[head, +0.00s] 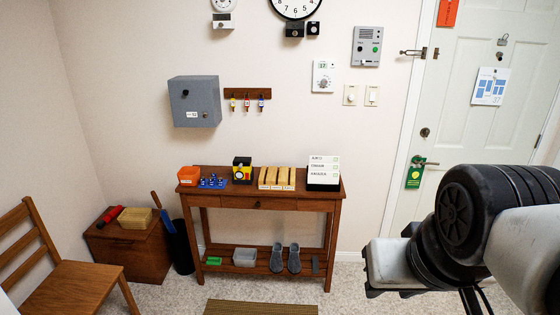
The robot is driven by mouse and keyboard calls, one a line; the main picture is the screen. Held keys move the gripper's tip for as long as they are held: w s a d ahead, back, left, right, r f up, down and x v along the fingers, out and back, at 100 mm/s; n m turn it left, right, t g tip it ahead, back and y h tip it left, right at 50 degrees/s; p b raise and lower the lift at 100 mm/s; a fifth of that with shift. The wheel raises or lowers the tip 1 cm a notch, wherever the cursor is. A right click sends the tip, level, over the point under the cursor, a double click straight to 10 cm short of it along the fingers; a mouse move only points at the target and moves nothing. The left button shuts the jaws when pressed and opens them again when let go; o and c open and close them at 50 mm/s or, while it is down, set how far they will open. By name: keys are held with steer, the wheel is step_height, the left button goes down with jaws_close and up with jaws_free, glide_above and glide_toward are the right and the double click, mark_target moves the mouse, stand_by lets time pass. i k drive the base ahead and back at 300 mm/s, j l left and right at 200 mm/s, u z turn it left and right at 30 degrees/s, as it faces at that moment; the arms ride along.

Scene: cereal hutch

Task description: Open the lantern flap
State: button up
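A small yellow-and-black box with a round dark front (242,171) stands on the brown console table (218,195), left of the middle. It looks like the lantern. Its flap is too small to make out. My gripper (392,285) is at the lower right, in front of the wall and door, well to the right of the table and apart from the lantern. Its fingers are mostly hidden or dark, so I cannot tell if it is open or shut.
Beside the lantern are a blue tray (212,183) with small items and yellow-tan blocks (276,178). An orange bin (188,175) and a white letter board (323,169) stand at the table ends. A wooden chair (75,280) is lower left; a striped mat (262,307) lies in front.

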mark_target(239, 162)
steer(key=i+j+u, duration=0.15)
steer(key=i, duration=2.45)
